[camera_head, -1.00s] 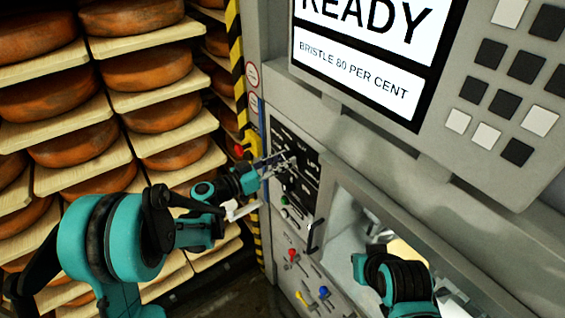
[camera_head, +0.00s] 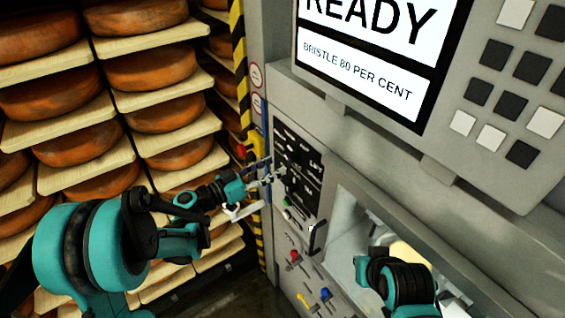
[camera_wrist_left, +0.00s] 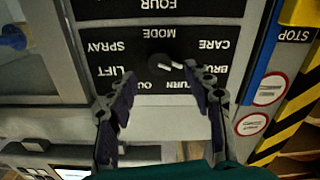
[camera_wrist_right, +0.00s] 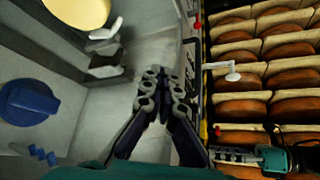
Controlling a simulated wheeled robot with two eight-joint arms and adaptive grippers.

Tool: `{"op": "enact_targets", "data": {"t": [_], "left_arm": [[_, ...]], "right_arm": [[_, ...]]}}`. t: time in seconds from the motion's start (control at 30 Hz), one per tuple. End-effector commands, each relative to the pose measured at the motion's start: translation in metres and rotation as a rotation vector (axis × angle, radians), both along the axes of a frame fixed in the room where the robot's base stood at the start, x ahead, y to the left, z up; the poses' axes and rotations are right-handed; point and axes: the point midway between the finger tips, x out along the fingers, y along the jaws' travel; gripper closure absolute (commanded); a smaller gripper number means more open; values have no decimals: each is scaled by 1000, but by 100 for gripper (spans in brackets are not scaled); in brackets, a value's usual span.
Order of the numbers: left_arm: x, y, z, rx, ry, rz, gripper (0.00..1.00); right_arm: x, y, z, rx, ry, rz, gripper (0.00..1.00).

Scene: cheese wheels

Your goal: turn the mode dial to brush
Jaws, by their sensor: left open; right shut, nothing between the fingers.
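The mode dial (camera_wrist_left: 160,63) is a small dark knob with a white mark, under the word MODE on a black panel (camera_head: 299,160). The left wrist view shows the panel upside down, with SPRAY, LIFT, CARE and a partly hidden BRUSH label (camera_wrist_left: 207,70) around the dial. The white mark points right in that view, towards the BRUSH label's side. My left gripper (camera_head: 266,176) is open and empty in front of the panel; its fingertips (camera_wrist_left: 160,86) lie either side of the dial, apart from it. My right gripper (camera_wrist_right: 165,84) is shut and empty; the head view hides its fingers.
A screen (camera_head: 372,50) reading READY and a keypad (camera_head: 510,85) are above. Red, yellow and blue levers (camera_head: 308,288) are below the panel. A machine opening (camera_head: 350,225) is to the right. Shelves of cheese wheels (camera_head: 75,150) fill the left.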

Motion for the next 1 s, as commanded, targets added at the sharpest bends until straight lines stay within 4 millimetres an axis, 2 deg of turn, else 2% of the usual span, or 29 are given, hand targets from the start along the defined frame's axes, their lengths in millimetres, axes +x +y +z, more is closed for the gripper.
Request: {"op": "enact_targets", "data": {"t": [0.1, 0.33, 1.0], "left_arm": [[-16, 23, 0, 0, 0, 4, 49], [-36, 50, 0, 0, 0, 2, 49], [-40, 54, 0, 0, 0, -1, 49]], "right_arm": [[0, 0, 0, 0, 0, 0, 100], [0, 0, 0, 0, 0, 0, 100], [0, 0, 0, 0, 0, 0, 100]]}}
